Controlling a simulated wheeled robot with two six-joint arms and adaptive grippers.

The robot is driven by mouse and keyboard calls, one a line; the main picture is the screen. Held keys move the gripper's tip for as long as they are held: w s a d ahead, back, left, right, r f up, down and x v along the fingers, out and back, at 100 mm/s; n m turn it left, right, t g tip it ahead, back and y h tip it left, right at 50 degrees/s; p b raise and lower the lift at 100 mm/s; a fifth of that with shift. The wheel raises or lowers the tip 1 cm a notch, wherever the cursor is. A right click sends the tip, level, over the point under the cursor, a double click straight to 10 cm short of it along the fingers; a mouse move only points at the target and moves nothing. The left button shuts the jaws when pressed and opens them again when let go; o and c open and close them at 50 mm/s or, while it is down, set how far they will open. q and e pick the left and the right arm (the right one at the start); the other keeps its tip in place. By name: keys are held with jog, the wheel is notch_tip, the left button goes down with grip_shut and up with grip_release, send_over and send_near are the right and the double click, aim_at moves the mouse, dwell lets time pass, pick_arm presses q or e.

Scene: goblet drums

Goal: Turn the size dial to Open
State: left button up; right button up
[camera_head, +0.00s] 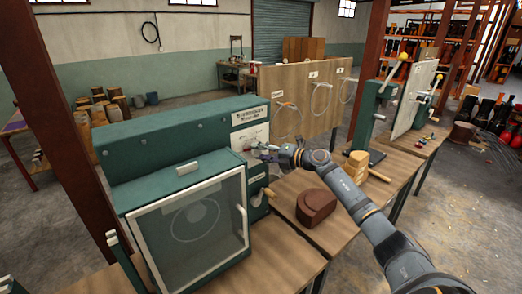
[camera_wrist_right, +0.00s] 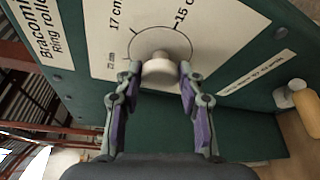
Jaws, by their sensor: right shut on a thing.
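The size dial is a pale round knob (camera_wrist_right: 160,71) on a white panel (camera_wrist_right: 103,38), with a drawn ring and marks; "17 cm" and "15 c" can be read, and another label is too small. My right gripper (camera_wrist_right: 159,76) has a finger on each side of the knob and is shut on it. In the head view my right gripper (camera_head: 262,153) reaches the white panel (camera_head: 250,132) of the green machine (camera_head: 170,140) from the right, and hides most of the dial. I cannot read an Open mark or tell where the dial points. My left gripper is not in view.
A glass-fronted green door (camera_head: 187,228) stands at the machine's front, left of my right gripper. A brown block (camera_head: 316,206) and a wooden mallet (camera_head: 361,164) lie on the bench to the right. A wooden board (camera_head: 300,90) with hoops stands behind.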

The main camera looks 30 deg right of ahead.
jog(key=shift+n+g+h+p, duration=0.3)
jog(key=shift+n+h+p, duration=0.15)
jog(key=shift+n, duration=0.35)
jog(key=o, duration=1.2)
jog(key=shift+c, duration=0.2)
